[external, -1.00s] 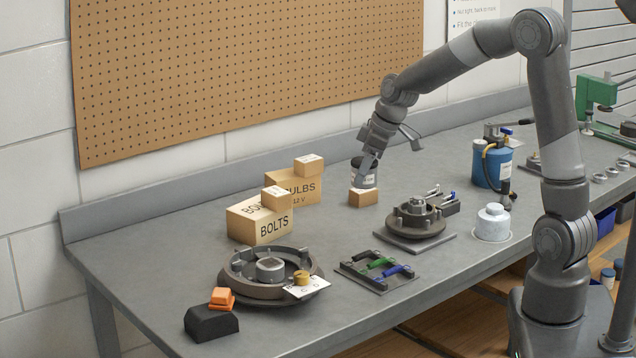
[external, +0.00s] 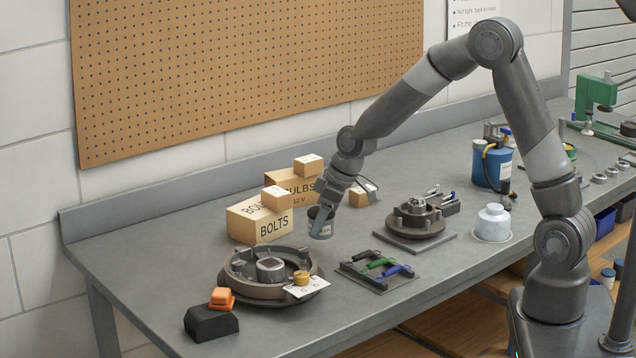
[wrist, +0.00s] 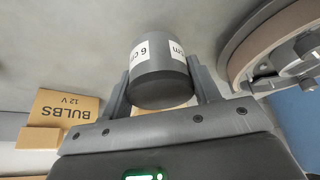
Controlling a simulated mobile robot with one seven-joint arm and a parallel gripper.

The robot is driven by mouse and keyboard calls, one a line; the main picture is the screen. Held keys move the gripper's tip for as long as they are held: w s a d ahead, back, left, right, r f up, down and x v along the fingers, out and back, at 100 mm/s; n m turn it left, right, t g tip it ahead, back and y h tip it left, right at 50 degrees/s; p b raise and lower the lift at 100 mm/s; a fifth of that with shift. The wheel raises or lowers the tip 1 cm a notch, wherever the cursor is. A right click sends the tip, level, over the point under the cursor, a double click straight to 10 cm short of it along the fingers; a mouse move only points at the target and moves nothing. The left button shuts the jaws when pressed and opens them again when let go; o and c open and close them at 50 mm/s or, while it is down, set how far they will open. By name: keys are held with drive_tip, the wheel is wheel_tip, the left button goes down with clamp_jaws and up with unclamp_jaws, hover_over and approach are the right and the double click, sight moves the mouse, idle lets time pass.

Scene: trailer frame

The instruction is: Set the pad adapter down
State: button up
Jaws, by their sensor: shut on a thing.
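The pad adapter (external: 321,228) looks to be the dark grey cylinder with a white label. In the wrist view the cylinder (wrist: 158,75) sits between the two fingers, its label partly reading "6". My gripper (external: 326,212) is shut on its sides. In the external view it is over the bench between the BOLTS box and the black tool tray. I cannot tell whether its bottom touches the bench.
The brake drum assembly (external: 240,287) is close by, front left; its rim (wrist: 240,55) shows in the wrist view. The BOLTS box (external: 262,226) stands left, the tool tray (external: 350,268) front right. A small box (external: 362,197) is behind. Bare bench lies between.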

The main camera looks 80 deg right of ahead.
sight(322, 233)
drive_tip(key=shift+f, duration=1.85)
drive_tip(key=shift+f, duration=0.2)
drive_tip(key=o, duration=1.3)
drive_tip(key=shift+o, duration=0.2)
